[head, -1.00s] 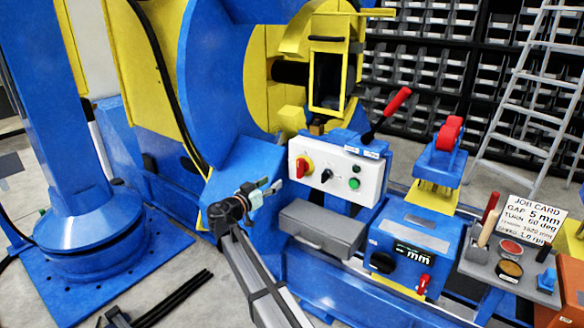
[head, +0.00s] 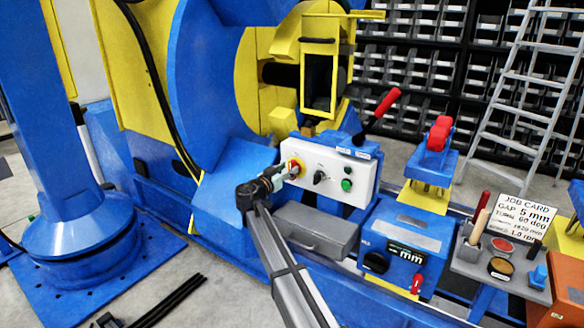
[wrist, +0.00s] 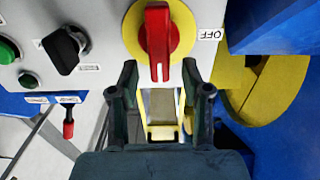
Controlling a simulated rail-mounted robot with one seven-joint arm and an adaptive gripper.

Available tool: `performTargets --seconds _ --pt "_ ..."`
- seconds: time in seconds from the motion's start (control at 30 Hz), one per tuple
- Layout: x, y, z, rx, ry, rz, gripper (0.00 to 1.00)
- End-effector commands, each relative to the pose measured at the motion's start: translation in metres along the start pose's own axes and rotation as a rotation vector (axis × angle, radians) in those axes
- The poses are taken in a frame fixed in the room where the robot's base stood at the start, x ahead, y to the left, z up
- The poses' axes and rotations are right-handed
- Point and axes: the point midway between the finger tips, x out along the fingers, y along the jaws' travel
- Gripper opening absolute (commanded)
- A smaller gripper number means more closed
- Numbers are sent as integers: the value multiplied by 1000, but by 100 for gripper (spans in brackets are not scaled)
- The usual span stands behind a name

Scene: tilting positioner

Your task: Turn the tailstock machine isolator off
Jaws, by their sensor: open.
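The isolator is a red rotary handle on a round yellow plate, at the left end of a white control panel (head: 328,184). In the wrist view the red handle (wrist: 158,42) points down the picture, with an "OFF" label (wrist: 210,34) to the right of the plate. My gripper (wrist: 159,75) is open, with one finger each side of the handle's lower end; I cannot tell whether they touch it. In the head view my gripper (head: 286,174) is at the panel's left end and partly covers the isolator (head: 296,167).
The panel also carries a black selector knob (wrist: 66,48) and a green button (wrist: 8,50). A grey drawer box (head: 316,230) sits below the panel. A red-handled lever (head: 388,104) rises behind it. A blue box with a display (head: 400,245) stands to the right.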

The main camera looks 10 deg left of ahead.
Motion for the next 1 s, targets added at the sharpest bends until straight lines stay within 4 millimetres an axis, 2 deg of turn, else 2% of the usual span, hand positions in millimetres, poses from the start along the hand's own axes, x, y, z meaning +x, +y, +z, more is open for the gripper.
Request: performTargets --seconds 0.1,0.23,0.63,0.77,1.0 --pt "18 0 0 0 0 2 48" --pt "28 -1 0 0 0 0 48" --pt "33 0 0 0 0 0 48" --pt "33 0 0 0 0 0 2" --pt "33 0 0 -2 0 0 0"
